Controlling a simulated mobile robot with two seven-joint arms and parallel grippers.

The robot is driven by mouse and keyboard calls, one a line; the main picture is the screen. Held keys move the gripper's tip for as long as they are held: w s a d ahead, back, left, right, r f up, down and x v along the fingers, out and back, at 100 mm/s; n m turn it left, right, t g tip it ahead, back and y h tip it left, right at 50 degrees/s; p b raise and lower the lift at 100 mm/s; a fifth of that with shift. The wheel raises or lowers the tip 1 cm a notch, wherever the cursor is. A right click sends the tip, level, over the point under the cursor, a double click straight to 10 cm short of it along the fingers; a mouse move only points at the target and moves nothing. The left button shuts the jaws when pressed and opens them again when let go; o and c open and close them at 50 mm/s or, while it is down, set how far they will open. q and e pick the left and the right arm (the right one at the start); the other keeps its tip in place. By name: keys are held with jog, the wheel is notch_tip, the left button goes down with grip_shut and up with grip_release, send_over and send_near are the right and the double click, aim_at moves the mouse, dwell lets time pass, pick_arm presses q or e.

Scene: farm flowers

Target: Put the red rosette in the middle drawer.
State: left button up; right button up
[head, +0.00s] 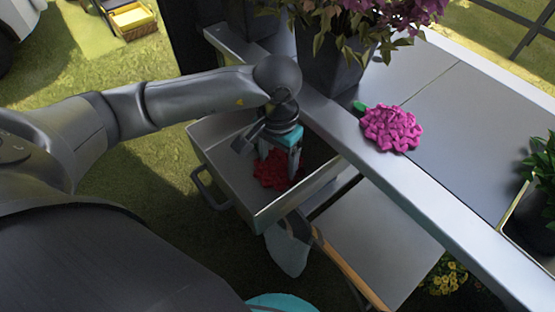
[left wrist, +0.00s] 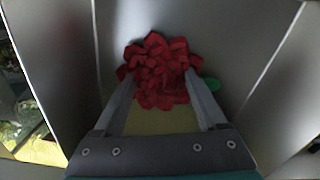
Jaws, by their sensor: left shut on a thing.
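The red rosette (head: 268,172) is inside an open metal drawer (head: 224,172) under the table top. My left gripper (head: 281,172) reaches down into this drawer and is shut on the rosette. In the left wrist view, the rosette (left wrist: 158,68) sits between the two fingertips (left wrist: 160,90), with a bit of green at its right side. The drawer's grey walls surround it. I cannot tell whether the rosette touches the drawer floor. My right gripper is not in view.
A pink rosette (head: 391,128) lies on the table top (head: 450,110). A dark pot (head: 333,65) with purple flowers stands at the back. A trowel (head: 287,248) and a wooden handle (head: 345,266) are below the drawer. A potted plant (head: 540,205) is at the right.

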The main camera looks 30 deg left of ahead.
aim_at(277, 161)
pick_arm(q)
jog(key=shift+f, duration=0.1)
jog(key=o, duration=1.1)
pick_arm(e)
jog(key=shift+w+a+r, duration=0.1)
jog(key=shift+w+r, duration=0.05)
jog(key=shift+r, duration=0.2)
pick_arm(q)
jog(key=shift+r+p, duration=1.85)
jog(key=shift+r, duration=4.3)
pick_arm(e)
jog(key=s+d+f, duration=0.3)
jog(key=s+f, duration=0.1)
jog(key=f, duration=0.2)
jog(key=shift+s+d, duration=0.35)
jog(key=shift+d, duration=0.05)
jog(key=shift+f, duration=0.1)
